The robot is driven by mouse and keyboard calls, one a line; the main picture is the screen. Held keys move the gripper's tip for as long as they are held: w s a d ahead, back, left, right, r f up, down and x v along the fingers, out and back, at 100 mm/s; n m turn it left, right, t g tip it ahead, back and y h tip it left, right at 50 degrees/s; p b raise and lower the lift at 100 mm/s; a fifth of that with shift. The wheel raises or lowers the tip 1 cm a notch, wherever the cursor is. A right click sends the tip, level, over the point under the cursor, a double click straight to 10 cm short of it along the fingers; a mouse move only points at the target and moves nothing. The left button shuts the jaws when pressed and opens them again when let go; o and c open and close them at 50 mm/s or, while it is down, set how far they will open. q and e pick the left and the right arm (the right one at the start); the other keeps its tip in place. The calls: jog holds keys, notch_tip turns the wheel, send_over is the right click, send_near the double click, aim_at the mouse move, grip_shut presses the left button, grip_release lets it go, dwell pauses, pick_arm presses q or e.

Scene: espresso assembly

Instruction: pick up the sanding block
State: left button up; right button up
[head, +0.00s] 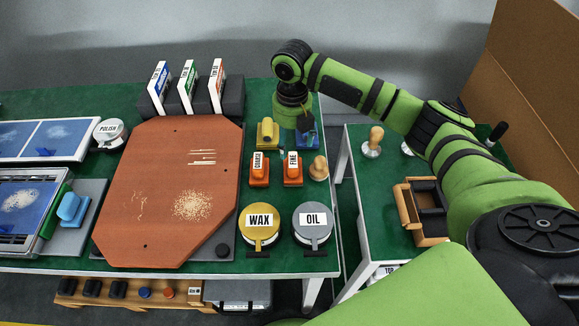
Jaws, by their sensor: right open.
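Two orange blocks sit side by side near the right end of the green table, one labelled COARSE (259,172) and one labelled FINE (293,170). They look like sanding blocks. Behind them stand a yellow block (267,134) and a blue item (309,140). My right gripper (303,127) is open and points down over the blue item, behind the FINE block. The arm and gripper body hide part of the blue item, and I cannot tell whether they touch. My left gripper is not in view.
A reddish-brown board (165,165) fills the table's middle. WAX (260,228) and OIL (313,228) tins stand in front of the orange blocks. A wooden knob (319,168) is right of FINE. A side table (362,215) holds a tamper (373,145) and a wooden box (405,205).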

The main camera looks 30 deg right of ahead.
aim_at(291, 160)
jog(key=f, duration=0.1)
jog(key=f+p, duration=0.1)
jog(key=f, duration=0.1)
jog(key=shift+s+a, duration=0.35)
jog(key=shift+s, duration=0.05)
notch_tip(291, 160, down, 3)
jog(key=shift+a+p, duration=0.1)
jog(key=shift+p, duration=0.3)
jog(key=shift+f, duration=0.15)
grip_shut()
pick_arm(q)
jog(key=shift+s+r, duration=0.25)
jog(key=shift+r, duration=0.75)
